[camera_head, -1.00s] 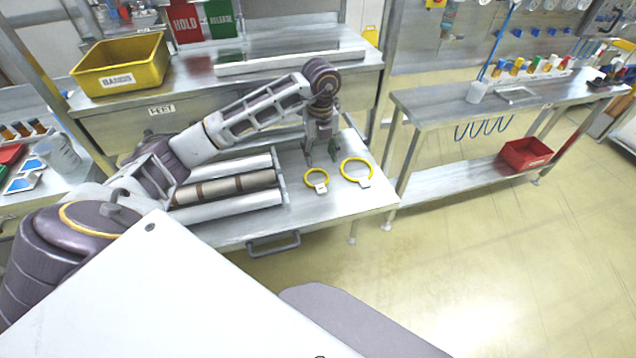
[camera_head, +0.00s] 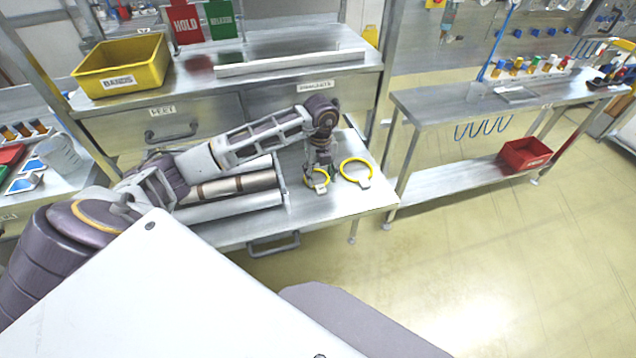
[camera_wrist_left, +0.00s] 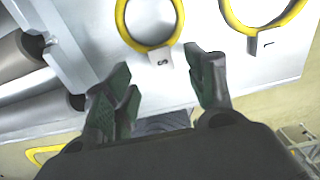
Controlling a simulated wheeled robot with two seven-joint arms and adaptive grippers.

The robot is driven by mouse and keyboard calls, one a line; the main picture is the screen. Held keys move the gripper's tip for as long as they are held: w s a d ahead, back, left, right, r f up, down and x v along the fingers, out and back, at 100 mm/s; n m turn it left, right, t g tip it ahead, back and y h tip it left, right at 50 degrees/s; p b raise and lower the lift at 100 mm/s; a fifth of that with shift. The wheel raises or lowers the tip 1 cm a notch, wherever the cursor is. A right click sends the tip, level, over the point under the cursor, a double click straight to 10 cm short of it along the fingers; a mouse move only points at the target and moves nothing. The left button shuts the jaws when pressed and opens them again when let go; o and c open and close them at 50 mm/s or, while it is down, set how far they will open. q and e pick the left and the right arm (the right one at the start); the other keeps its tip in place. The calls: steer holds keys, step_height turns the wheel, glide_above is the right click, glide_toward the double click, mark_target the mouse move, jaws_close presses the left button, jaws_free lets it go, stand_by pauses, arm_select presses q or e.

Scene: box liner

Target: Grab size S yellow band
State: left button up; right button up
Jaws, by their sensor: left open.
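Two yellow bands lie flat on the steel bench (camera_head: 345,203). The smaller band (camera_head: 308,184) is on the left; in the left wrist view the tag on the smaller band (camera_wrist_left: 123,24) reads S. The larger band (camera_head: 371,163) lies to its right and also shows in the left wrist view (camera_wrist_left: 228,14). My left gripper (camera_head: 320,181) is at the smaller band and partly covers it. In the left wrist view my left gripper (camera_wrist_left: 166,88) is open and empty, with its fingertips just short of the S tag. My right gripper is not in view.
Metal rollers (camera_head: 230,188) lie left of the bands. A yellow bin (camera_head: 122,66) labelled BANDS stands at the back left. A long light bar (camera_head: 290,63) lies on the rear bench. A second bench (camera_head: 450,108) with a red bin (camera_head: 525,154) below stands right, across open floor.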

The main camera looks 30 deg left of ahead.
mark_target(322, 189)
arm_select(q)
steer(key=shift+f, duration=0.1)
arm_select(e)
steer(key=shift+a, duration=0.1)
arm_select(q)
steer(key=shift+s+d+f+p, duration=0.1)
steer(key=shift+d+f+p, duration=0.15)
steer(key=shift+f, duration=0.7)
steer(key=shift+s+d+f+p, duration=0.1)
steer(key=shift+f+p, duration=0.1)
steer(key=shift+f, duration=1.3)
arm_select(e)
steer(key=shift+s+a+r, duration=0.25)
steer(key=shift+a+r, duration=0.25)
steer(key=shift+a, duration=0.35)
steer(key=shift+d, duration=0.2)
arm_select(q)
steer(key=shift+c, duration=0.2)
steer(key=shift+w, duration=0.1)
steer(key=c, duration=1.1)
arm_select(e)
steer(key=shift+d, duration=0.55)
